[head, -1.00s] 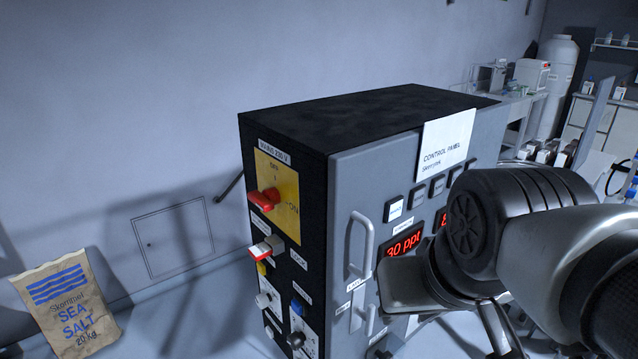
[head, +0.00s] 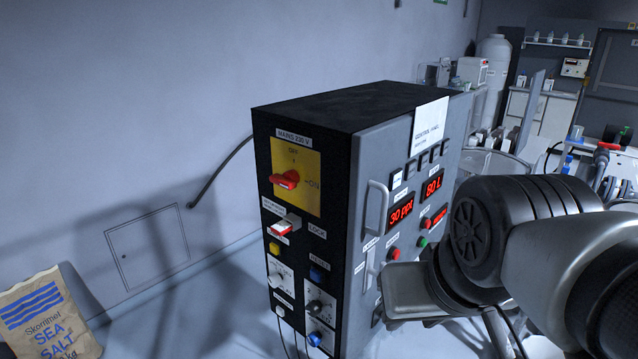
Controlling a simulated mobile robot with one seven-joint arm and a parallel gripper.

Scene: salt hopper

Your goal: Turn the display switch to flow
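The control cabinet (head: 300,107) stands in the middle of the head view, with a black left side and a grey front. The front has two lit red displays, one reading 30 ppt (head: 401,212) and one reading 80 L (head: 432,186). My arm covers the lower right of the front. My gripper's fingers do not show.
A red mains switch (head: 287,181) on a yellow plate and a red-and-white switch (head: 285,229) sit higher on the side. A handle (head: 376,226) projects from the front. A sea salt sack (head: 45,315) stands at lower left. Floor left of the cabinet is clear.

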